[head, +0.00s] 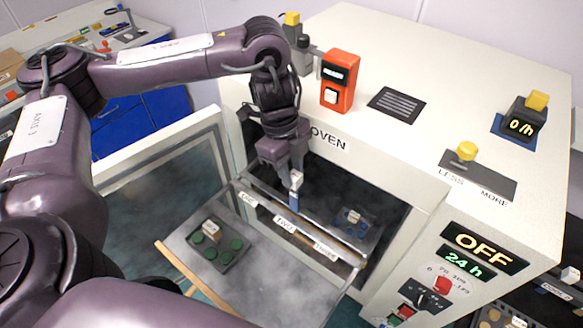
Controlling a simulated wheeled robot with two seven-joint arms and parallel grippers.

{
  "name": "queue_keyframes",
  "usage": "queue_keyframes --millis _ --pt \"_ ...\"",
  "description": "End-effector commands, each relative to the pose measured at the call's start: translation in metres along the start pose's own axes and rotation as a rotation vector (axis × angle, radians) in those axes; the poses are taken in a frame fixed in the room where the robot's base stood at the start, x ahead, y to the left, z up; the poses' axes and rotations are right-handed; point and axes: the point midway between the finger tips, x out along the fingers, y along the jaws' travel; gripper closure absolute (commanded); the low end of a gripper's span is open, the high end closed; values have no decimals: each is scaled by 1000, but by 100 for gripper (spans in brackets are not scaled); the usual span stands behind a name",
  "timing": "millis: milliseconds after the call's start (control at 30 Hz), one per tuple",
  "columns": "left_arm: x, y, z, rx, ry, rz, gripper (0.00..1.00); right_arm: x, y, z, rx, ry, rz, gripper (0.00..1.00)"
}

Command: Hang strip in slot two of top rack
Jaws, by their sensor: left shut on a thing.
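My left gripper (295,176) reaches down in front of the oven opening. It is shut on a small strip (295,200), pale at the top and blue below, which hangs about upright from the fingers. The top rack (306,237) is a pale bar across the opening, with labels ONE, TWO (285,226) and THREE from left to right. The strip is over the rack, near the label TWO. I cannot tell whether it touches the rack, and the slot itself is not clear. My right gripper is not in view.
The white oven (390,145) has its door (150,165) open to the left. A metal shelf (270,285) sticks out, bearing a dark plate (217,253) with green discs. Another plate (352,222) with blue pieces lies inside. An orange device (339,82) stands on top.

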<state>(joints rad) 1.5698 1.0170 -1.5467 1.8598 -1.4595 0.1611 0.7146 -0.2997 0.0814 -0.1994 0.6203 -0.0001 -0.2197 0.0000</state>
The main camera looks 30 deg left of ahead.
Motion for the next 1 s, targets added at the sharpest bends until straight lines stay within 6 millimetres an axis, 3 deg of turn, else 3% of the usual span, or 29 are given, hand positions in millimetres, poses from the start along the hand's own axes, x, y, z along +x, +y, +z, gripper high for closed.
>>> queue_keyframes --millis 1000 --pt "52 0 11 0 1 1 96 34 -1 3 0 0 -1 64"
